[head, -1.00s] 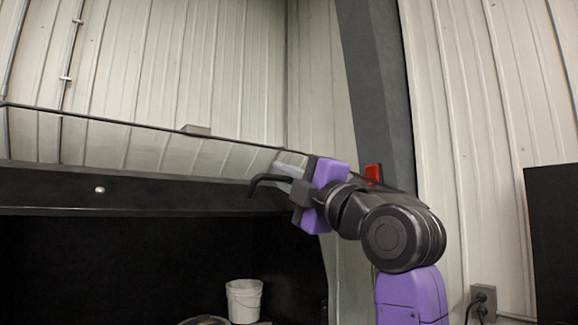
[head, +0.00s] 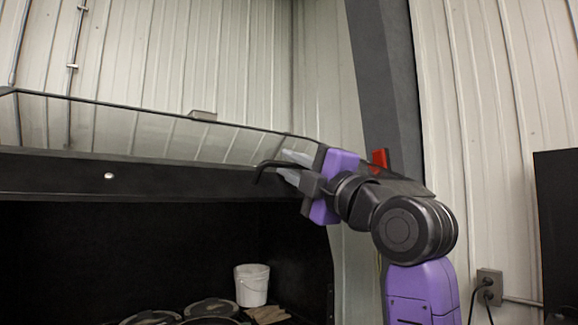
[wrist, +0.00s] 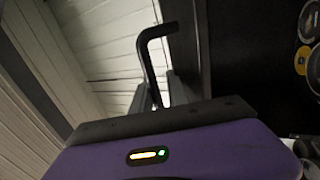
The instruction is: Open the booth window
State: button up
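The booth window (head: 150,128) is a clear, thin-edged panel along the top of the black booth in the head view. Whether it is a little ajar cannot be told. My purple gripper (head: 294,167) is at the right end of the panel, just above the booth's dark front beam. Its two grey fingers stand apart, so it looks open. A black bent rod (head: 262,170) runs out from between the fingers. It also shows in the wrist view (wrist: 148,65), ending in a hook-like bend. What the rod is fixed to is hidden by my gripper.
The booth's dark beam (head: 60,177) has a small round knob. Inside are a white bucket (head: 252,286) and several dark round lids or pans (head: 212,307). A dark grey post (head: 385,90) with a red piece (head: 380,158) stands behind my arm. A black panel (head: 556,230) is at right.

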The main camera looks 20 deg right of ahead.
jog(key=b+v, duration=0.2)
jog(key=v, duration=0.5)
jog(key=shift+s, duration=0.1)
jog(key=b+v, duration=0.3)
jog(key=v, duration=0.6)
jog(key=shift+f, duration=0.3)
dwell(0.5)
jog(key=shift+a, duration=0.1)
dwell(0.6)
